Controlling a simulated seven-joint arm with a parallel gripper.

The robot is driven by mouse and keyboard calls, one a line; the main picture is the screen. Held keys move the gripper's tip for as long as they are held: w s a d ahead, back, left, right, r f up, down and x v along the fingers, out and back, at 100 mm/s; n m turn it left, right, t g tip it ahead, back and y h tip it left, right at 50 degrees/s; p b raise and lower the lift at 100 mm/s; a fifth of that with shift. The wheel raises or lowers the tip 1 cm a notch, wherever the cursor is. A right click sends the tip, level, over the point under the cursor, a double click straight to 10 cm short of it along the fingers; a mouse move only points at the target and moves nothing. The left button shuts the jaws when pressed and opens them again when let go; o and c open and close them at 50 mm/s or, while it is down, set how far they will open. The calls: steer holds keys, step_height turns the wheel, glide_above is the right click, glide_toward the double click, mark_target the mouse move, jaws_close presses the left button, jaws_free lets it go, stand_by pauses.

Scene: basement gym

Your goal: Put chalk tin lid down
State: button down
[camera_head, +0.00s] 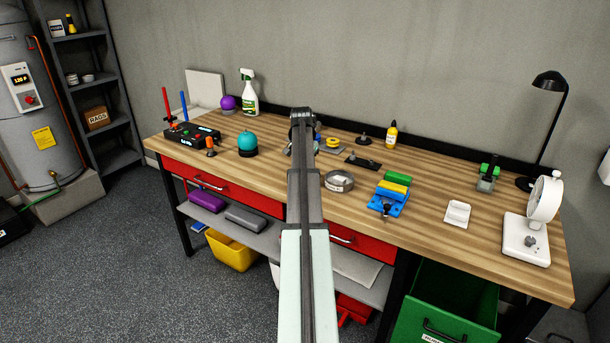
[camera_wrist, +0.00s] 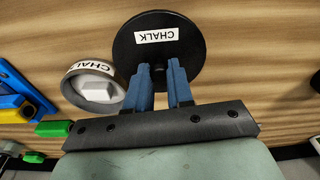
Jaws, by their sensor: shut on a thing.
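The chalk tin lid is a round black disc (camera_wrist: 165,62) with a white CHALK label, seen in the wrist view. The open chalk tin (camera_wrist: 70,92), a grey ring with a white block inside, is just left of the lid. In the head view the tin (camera_head: 339,182) stands right of my arm, which hides most of the lid and fingertips.
A teal ball (camera_head: 247,140) and spray bottle (camera_head: 249,95) stand left. Some bare wood lies front right.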

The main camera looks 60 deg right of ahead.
steer(key=shift+f, duration=1.6)
steer(key=shift+f, duration=0.15)
steer(key=c, duration=1)
jaws_free()
step_height(320, 180, up, 12)
steer(key=a, duration=0.1)
steer(key=shift+a, duration=0.2)
steer(key=shift+s, duration=0.1)
